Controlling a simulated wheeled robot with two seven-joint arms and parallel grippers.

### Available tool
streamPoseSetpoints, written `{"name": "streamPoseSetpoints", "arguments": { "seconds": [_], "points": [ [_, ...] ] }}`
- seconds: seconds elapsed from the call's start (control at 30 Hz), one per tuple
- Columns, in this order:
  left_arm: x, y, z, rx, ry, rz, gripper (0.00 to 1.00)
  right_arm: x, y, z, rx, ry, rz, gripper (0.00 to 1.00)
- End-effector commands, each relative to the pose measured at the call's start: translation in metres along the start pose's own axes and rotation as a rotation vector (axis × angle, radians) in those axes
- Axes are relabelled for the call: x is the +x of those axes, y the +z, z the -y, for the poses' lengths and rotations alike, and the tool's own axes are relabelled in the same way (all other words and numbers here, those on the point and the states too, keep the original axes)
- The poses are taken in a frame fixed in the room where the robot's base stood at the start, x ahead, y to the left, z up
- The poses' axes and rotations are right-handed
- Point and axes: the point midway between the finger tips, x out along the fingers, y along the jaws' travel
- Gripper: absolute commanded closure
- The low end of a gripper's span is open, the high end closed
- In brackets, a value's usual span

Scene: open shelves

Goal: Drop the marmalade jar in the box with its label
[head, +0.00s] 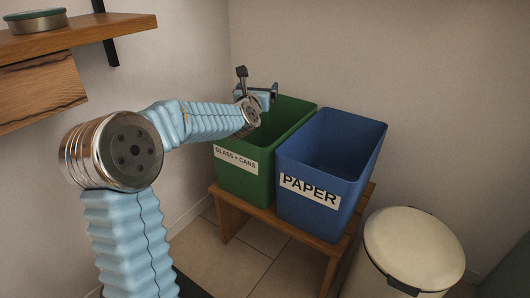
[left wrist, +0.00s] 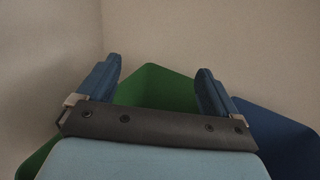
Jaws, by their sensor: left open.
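I see no marmalade jar in either view. A green box (head: 240,184) labelled GLASS + CANS stands left of a blue box (head: 318,215) labelled PAPER. My left gripper (head: 259,86) is above the rear left part of the green box. In the left wrist view the gripper (left wrist: 158,75) has its two blue fingers wide apart with nothing between them. The green box (left wrist: 160,88) shows behind the fingers, and the blue box (left wrist: 275,135) is at the right. The floor of the green box is mostly hidden. My right gripper is not in view.
Both boxes stand on a low wooden bench (head: 231,206). A cream lidded bin (head: 415,245) stands at the front right. A wooden shelf (head: 75,36) on the left wall bears a round tin (head: 36,21) with a green lid. Walls rise close behind the boxes.

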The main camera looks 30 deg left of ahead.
Motion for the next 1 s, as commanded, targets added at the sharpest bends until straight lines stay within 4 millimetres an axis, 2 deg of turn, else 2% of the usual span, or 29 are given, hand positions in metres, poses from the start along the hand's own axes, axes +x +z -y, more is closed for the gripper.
{"name": "streamPoseSetpoints", "arguments": {
  "seconds": [0.2, 0.4, 0.6, 1.0],
  "points": [
    [-0.056, -0.001, 0.0, 0.001, 0.0, 0.002, 0.07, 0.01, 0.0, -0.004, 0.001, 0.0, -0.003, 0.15],
    [-0.092, 0.0, 0.0, 0.0, -0.001, 0.002, 0.07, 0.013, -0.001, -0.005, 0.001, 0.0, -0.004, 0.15],
    [-0.105, 0.0, 0.0, 0.0, 0.0, 0.002, 0.07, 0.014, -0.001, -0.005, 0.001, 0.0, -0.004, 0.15],
    [-0.105, 0.0, 0.0, 0.0, 0.0, 0.001, 0.07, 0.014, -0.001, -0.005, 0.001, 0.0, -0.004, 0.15]
  ]
}}
